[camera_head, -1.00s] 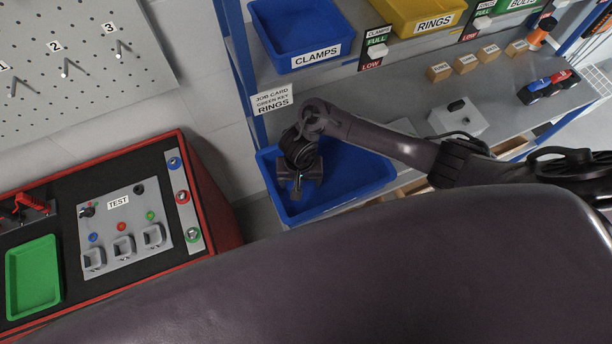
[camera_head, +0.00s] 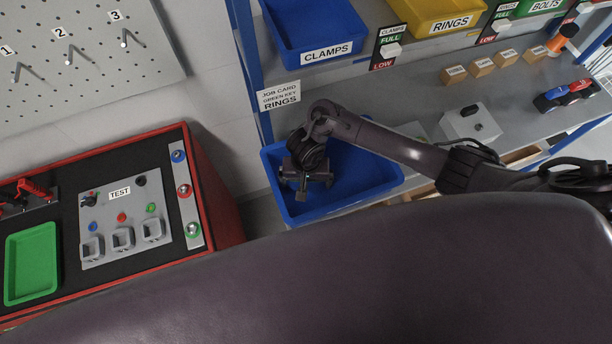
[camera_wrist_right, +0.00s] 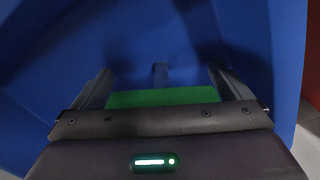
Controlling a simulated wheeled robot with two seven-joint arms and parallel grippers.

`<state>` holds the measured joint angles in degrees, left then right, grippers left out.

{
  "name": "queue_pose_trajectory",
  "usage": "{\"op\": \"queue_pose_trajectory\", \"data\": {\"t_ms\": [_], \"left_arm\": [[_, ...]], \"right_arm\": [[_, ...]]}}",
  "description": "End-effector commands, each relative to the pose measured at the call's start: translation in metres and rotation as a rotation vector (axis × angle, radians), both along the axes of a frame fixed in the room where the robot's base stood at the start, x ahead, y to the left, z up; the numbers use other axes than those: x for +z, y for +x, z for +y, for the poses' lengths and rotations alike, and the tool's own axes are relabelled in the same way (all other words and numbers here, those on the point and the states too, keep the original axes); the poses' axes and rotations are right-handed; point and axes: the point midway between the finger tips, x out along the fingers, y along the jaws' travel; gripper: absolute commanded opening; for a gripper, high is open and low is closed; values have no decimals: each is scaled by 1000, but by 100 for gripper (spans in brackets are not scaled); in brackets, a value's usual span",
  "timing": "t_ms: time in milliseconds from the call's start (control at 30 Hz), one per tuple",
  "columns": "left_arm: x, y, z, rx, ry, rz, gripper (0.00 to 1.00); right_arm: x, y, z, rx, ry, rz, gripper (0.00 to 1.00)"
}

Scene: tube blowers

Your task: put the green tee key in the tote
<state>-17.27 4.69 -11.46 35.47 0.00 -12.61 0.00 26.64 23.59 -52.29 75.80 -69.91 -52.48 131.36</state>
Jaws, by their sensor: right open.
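The blue tote (camera_head: 372,183) sits at the lower left of the shelf unit. My right gripper (camera_head: 303,190) reaches down into it and hides part of its inside. In the right wrist view its two fingers (camera_wrist_right: 160,85) are apart, with the blue tote walls (camera_wrist_right: 245,45) around them. A green piece (camera_wrist_right: 165,97), apparently the handle of the green tee key, shows between the fingers near their base. A small dark upright part (camera_wrist_right: 160,74) stands beyond it. I cannot tell whether the key touches the tote floor. The key is hidden in the head view. My left gripper is not in view.
A job card (camera_head: 279,96) reading green key, rings hangs above the tote. A blue clamps bin (camera_head: 312,30) and a yellow rings bin (camera_head: 425,12) are higher up. The red-edged test bench (camera_head: 215,190) with a green tray (camera_head: 32,262) stands left of the tote.

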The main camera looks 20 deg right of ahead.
Motion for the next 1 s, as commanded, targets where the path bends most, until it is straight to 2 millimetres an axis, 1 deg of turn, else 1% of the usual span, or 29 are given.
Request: {"op": "queue_pose_trajectory", "data": {"t_ms": [67,167,367,400,500,533,567,600,800,1000], "left_arm": [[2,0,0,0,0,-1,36],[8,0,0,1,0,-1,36],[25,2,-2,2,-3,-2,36],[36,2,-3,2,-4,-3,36],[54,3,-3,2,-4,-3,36],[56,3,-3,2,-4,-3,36],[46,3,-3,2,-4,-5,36],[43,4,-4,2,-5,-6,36],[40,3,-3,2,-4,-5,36],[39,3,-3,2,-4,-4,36]], "right_arm": [[7,1,0,1,1,-3,98],[22,1,1,0,3,-2,98],[70,1,1,1,3,-4,98],[82,1,0,2,1,-4,98],[102,1,0,1,0,-3,98],[106,2,0,3,1,-4,98],[101,5,2,7,1,-14,98],[104,7,3,10,3,-20,98],[117,6,4,10,6,-18,98],[122,2,1,3,2,-5,98]]}}
